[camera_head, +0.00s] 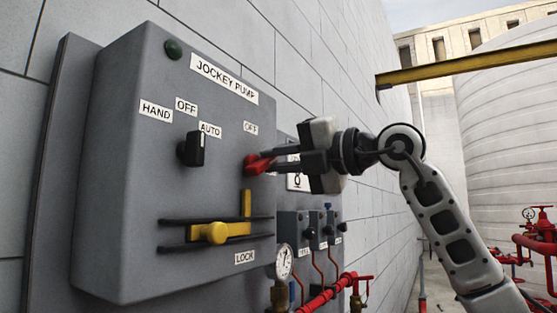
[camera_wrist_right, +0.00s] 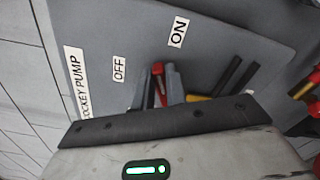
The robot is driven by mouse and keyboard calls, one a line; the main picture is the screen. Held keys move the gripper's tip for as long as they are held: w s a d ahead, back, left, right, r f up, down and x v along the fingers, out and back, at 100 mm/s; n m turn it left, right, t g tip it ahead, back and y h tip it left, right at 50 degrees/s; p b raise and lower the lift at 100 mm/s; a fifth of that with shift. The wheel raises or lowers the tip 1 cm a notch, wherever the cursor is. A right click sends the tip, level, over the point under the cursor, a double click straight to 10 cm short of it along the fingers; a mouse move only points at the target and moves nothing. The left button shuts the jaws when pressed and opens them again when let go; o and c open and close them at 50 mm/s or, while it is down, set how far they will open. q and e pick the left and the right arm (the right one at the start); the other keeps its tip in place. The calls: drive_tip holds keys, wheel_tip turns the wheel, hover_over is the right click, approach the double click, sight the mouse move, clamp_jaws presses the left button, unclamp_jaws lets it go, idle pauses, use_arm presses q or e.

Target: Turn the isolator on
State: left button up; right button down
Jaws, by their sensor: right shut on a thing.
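The grey jockey pump panel (camera_head: 120,170) is on the block wall, and a small red isolator handle (camera_head: 256,164) sits on its right part, below an OFF label (camera_head: 251,127). My right gripper (camera_head: 265,161) reaches in from the right and is shut on the red handle. In the right wrist view the red handle (camera_wrist_right: 158,80) shows between the two grey fingers (camera_wrist_right: 162,88). The ON label (camera_wrist_right: 178,32) and OFF label (camera_wrist_right: 119,69) are near it there. Much of the handle is hidden by the fingers. My left gripper is not in view.
A black selector knob (camera_head: 192,149) and a yellow lock lever (camera_head: 215,232) are on the panel, left of and below the handle. A pressure gauge (camera_head: 284,262), small grey boxes (camera_head: 293,232) and red pipes (camera_head: 325,296) are below right.

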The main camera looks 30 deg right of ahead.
drive_tip(key=m, duration=0.1)
drive_tip(key=f+m, duration=0.1)
drive_tip(key=m, duration=0.1)
drive_tip(key=m+b, duration=0.1)
drive_tip(key=shift+w+a+f+m, duration=0.1)
drive_tip(key=shift+a+f+m, duration=0.1)
drive_tip(key=shift+f+m, duration=0.15)
drive_tip(key=shift+m, duration=0.35)
drive_tip(key=c, duration=1.4)
unclamp_jaws()
drive_tip(key=shift+d+r, duration=0.1)
drive_tip(key=shift+r, duration=0.05)
drive_tip(key=shift+c, duration=0.2)
drive_tip(key=b+v, duration=0.2)
drive_tip(key=v, duration=1.3)
drive_tip(key=shift+s+d+r+b, duration=0.15)
drive_tip(key=shift+s+b, duration=0.15)
